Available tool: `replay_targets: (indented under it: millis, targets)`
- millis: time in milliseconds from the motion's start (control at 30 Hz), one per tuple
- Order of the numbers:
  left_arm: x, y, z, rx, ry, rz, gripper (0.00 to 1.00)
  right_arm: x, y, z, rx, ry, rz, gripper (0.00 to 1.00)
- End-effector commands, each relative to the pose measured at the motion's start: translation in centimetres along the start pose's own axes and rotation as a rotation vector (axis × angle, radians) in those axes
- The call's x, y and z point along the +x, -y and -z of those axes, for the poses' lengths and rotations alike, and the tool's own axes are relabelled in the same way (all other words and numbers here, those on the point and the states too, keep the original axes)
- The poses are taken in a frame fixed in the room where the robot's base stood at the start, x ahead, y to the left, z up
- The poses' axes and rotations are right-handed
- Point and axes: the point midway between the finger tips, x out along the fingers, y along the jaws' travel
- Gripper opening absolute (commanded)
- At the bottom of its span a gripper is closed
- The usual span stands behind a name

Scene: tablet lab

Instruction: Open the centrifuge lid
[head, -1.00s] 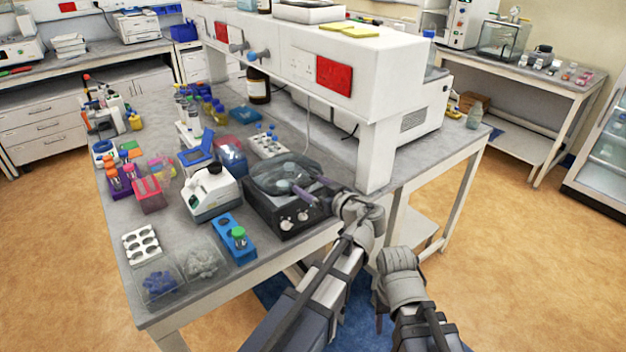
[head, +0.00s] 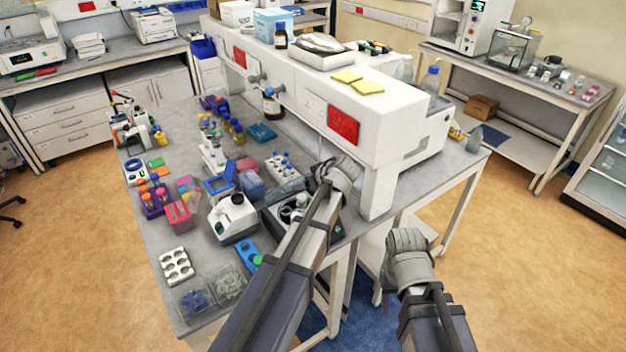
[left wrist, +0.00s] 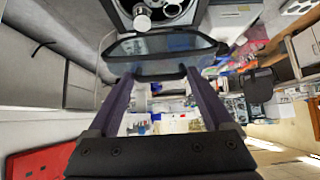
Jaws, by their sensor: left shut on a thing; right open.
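The centrifuge (head: 268,226) sits on the bench, partly hidden behind my left arm. Its open bowl with the rotor (head: 290,212) shows in the head view, and the rotor also shows at the top of the left wrist view (left wrist: 172,10). The lid (left wrist: 160,46), a clear pane with a dark rim, stands raised from the bowl. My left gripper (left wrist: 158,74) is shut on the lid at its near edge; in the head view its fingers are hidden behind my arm. My right gripper (head: 380,290) is open, low beside the bench, its fingers barely visible.
A white instrument (head: 233,218) stands just left of the centrifuge, with a blue block (head: 248,254) in front. A tube rack (head: 283,170) is behind it. The white shelf unit (head: 385,140) rises close on the right. Open floor lies right of the bench.

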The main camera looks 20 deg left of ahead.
Motion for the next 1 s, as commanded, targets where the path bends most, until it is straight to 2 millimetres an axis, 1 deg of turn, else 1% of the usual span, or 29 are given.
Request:
replay_targets:
  millis: [33,100,167,333,500,700,1000]
  targets:
    - [-0.4,-0.4,1.9,-0.002,0.027,-0.003,0.0,-2.1,-0.2,-0.1,0.001,0.0,0.0,0.5]
    - [-0.1,-0.4,2.9,-0.002,0.054,-0.004,0.0,-3.0,-0.3,-0.2,0.002,0.001,0.001,0.5]
    - [0.1,-0.4,3.6,-0.002,0.064,-0.006,0.0,-3.5,-0.3,-0.2,0.002,0.001,0.001,0.5]
    - [1.2,-0.4,6.7,-0.001,0.062,-0.006,0.0,-5.0,-0.5,-0.3,0.001,0.002,0.001,0.5]
    - [2.6,-0.4,9.4,-0.001,0.061,-0.006,0.0,-6.0,-0.6,-0.4,-0.001,0.002,0.001,0.5]
    - [4.1,-0.3,11.7,0.0,0.06,-0.005,0.0,-6.5,-0.6,-0.4,-0.001,0.003,0.001,0.5]
    - [5.3,-0.3,13.2,0.001,0.059,-0.006,0.0,-6.8,-0.6,-0.5,-0.002,0.003,0.001,0.5]
